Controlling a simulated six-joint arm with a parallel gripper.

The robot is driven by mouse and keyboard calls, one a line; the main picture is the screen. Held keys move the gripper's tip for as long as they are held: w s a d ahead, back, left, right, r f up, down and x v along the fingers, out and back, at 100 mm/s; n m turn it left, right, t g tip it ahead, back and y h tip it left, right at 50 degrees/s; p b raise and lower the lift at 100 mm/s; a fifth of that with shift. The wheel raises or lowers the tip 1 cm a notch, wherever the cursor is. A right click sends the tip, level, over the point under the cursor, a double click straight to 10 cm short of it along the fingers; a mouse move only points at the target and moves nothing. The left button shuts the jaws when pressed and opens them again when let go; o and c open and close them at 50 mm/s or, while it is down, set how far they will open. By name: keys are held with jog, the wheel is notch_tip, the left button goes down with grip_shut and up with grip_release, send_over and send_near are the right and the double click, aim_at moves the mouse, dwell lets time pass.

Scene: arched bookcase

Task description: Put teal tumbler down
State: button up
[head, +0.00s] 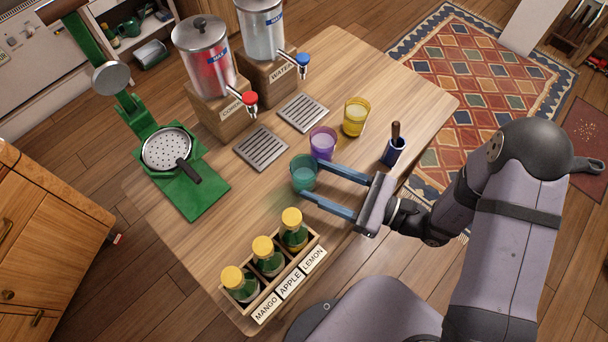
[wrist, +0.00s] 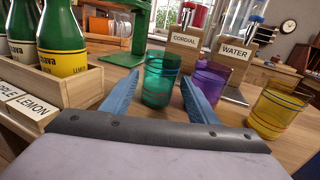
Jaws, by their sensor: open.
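The teal tumbler (head: 304,173) stands upright on the wooden table, with a purple tumbler (head: 323,142) just behind it. My gripper (head: 312,180) is open, its blue fingers reaching in from the right toward the teal tumbler. In the wrist view the teal tumbler (wrist: 161,80) shows between and beyond the fingertips, with a gap to the left finger. The right finger lies close to it and partly in front of the purple tumbler (wrist: 208,88). I cannot tell whether any finger touches the teal tumbler.
A yellow tumbler (head: 356,117) and a blue holder (head: 393,151) stand farther back. The bottle crate (head: 270,291) is at the front. Cordial (head: 207,65) and water (head: 262,30) dispensers, drip trays (head: 261,148) and a green press (head: 170,155) are behind. Table left of the tumbler is clear.

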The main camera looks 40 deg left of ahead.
aim_at(293, 169)
jog(key=shift+x, duration=1.7)
jog(key=shift+a, duration=0.15)
jog(key=shift+p+x, duration=0.45)
jog(key=shift+x, duration=1.95)
jog(key=shift+c, duration=0.2)
jog(key=c, duration=1)
jog(key=shift+r, duration=0.15)
notch_tip(293, 169, up, 10)
